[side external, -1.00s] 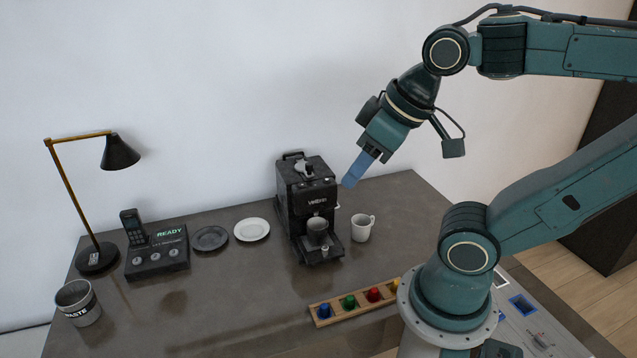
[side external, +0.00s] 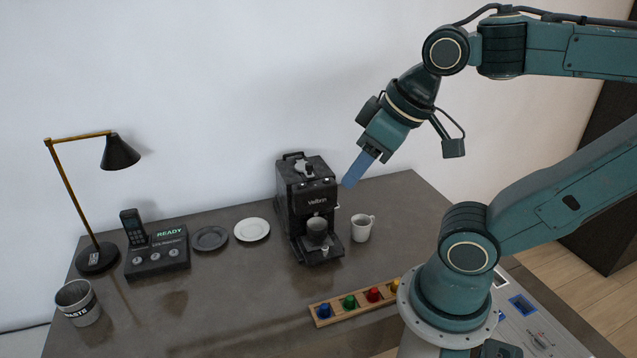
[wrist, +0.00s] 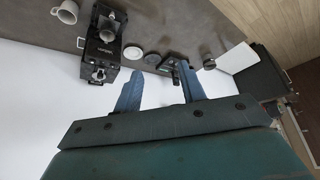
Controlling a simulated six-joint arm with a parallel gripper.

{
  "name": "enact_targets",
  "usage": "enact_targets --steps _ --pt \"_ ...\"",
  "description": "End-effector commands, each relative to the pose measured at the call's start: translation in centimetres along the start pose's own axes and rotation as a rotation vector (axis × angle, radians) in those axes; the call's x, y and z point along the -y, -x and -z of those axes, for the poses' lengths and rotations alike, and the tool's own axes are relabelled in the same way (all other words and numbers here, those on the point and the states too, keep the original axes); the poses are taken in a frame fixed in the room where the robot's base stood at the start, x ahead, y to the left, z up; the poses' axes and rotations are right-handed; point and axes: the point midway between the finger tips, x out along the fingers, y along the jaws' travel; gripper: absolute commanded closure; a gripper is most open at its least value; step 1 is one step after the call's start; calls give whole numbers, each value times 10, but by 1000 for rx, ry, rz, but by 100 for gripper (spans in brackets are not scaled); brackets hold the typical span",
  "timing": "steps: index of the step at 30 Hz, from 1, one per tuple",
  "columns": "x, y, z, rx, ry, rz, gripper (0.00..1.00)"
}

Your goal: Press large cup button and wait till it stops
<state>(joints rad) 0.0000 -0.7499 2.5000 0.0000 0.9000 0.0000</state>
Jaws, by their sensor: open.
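The black coffee machine (side external: 308,190) stands at the back of the counter, with a grey cup (side external: 317,232) on its drip tray under the spout. Small knobs or buttons (side external: 326,181) show on its upper front; I cannot tell which is the large cup button. In the wrist view the machine (wrist: 101,52) is at the upper left. My gripper (side external: 349,183) is up to the right of the machine, pointing down-left, and looks clear of it. In the wrist view its two blue fingers (wrist: 160,88) are spread apart with nothing between them.
A white mug (side external: 362,227) stands right of the machine. A dark plate (side external: 210,238), a white plate (side external: 252,229), a "READY" control box (side external: 158,256), a lamp (side external: 121,152) and a waste bin (side external: 77,303) are left. A wooden rack (side external: 347,308) with coloured pieces is in front.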

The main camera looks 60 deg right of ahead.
Motion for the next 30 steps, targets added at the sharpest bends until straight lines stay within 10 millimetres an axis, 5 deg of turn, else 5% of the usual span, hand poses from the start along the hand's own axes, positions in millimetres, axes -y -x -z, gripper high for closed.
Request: enact_targets --steps 7,14,30 --pt "0 0 0 0 0 0 60" --pt "0 0 0 0 0 0 100" --pt "0 0 0 0 0 0 100"
